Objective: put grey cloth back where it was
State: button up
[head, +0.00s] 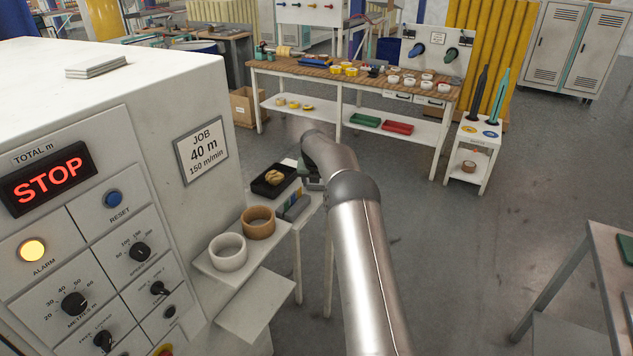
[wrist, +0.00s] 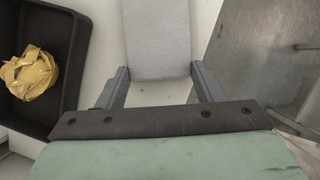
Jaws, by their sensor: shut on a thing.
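In the wrist view, the grey cloth (wrist: 157,38) is a flat, light grey folded piece reaching from between my fingers to the top edge of the picture. My gripper (wrist: 160,82) is shut on its near end, one dark finger on each side. A white surface shows below and around the cloth; I cannot tell whether the cloth touches it. In the head view, my gripper (head: 312,181) is at the small white side table, just right of the black tray (head: 262,189), and mostly hidden by my arm. I cannot make out the held cloth there.
The black tray, also in the wrist view (wrist: 77,48), holds a crumpled yellow-tan cloth (wrist: 30,72). The machine (head: 150,85) stands close on the left. Open floor (head: 440,240) lies to the right.

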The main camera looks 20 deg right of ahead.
jog(key=o, duration=1.1)
jog(key=shift+c, duration=0.2)
jog(key=b+v, duration=0.3)
jog(key=v, duration=0.9)
jog(key=s+a+r+m, duration=0.5)
jog(key=s+a+m, duration=0.1)
jog(key=s+a, duration=0.15)
jog(key=s+a+f+m+g, duration=0.1)
jog(key=s+a+f+m, duration=0.1)
jog(key=s+m, duration=0.6)
jog(key=s+a+f+m+g+y, duration=0.1)
jog(key=s+a+m, duration=0.4)
jog(key=s, duration=1.5)
jog(key=s+a+f+m+g+y, duration=0.1)
jog(key=s+a+f+m, duration=0.2)
jog(key=s+m, duration=0.8)
jog(key=s+a, duration=0.1)
jog(key=s, duration=0.2)
jog(key=shift+s+a, duration=0.25)
jog(key=shift+f, duration=0.1)
